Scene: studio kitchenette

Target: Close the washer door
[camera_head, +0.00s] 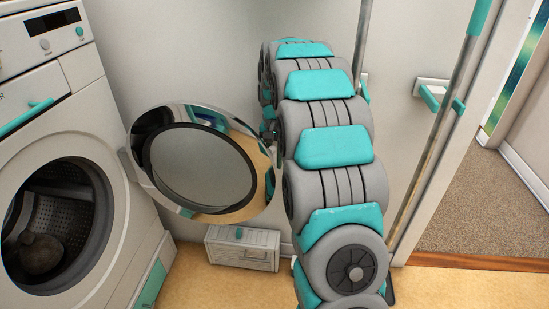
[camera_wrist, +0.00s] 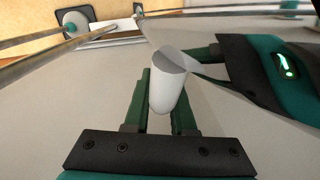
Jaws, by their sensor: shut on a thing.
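The washer (camera_head: 70,150) stands at the left in the head view, its round drum opening (camera_head: 60,220) uncovered. Its round door (camera_head: 200,165), with a shiny rim and dark inner ring, is swung wide open to the right, hinged at its left edge. My arm reaches away past the door's right edge; my gripper is hidden there. In the wrist view my gripper (camera_wrist: 168,88) has dark green fingers closed on a pale grey rounded piece (camera_wrist: 168,92). I cannot tell whether this piece belongs to the door.
A small white cabinet-like box (camera_head: 242,248) sits on the floor below the door. A pale wall (camera_head: 170,50) stands behind. A metal pole (camera_head: 435,140) and a white wall fitting (camera_head: 432,90) are at the right. Carpeted floor (camera_head: 480,205) lies beyond the doorway.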

